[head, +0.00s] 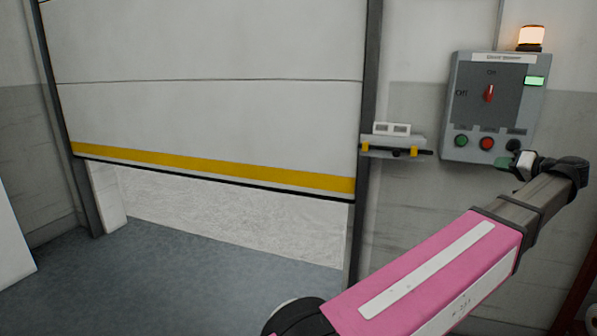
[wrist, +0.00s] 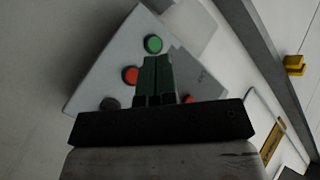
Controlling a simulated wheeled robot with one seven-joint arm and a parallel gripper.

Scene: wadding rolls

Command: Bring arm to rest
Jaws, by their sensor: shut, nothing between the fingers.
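My gripper (head: 506,162) is at the lower right of a grey control box (head: 483,125) on the wall, near its bottom edge. In the wrist view my gripper's two dark green fingers (wrist: 157,72) lie together, with nothing between them. The tilted control box (wrist: 100,75) fills the space beyond them. Its green button (wrist: 153,43) and red button (wrist: 130,75) show beside the fingers. A gap between fingertips and box is hard to judge. My pink and grey arm reaches up from the bottom of the head view.
A shutter door (head: 210,120) with a yellow stripe is partly raised above a floor-level opening. A small shelf (head: 392,142) with yellow parts juts out left of the box. An orange lamp (head: 531,38) glows above it. The grey floor (head: 180,280) at left is clear.

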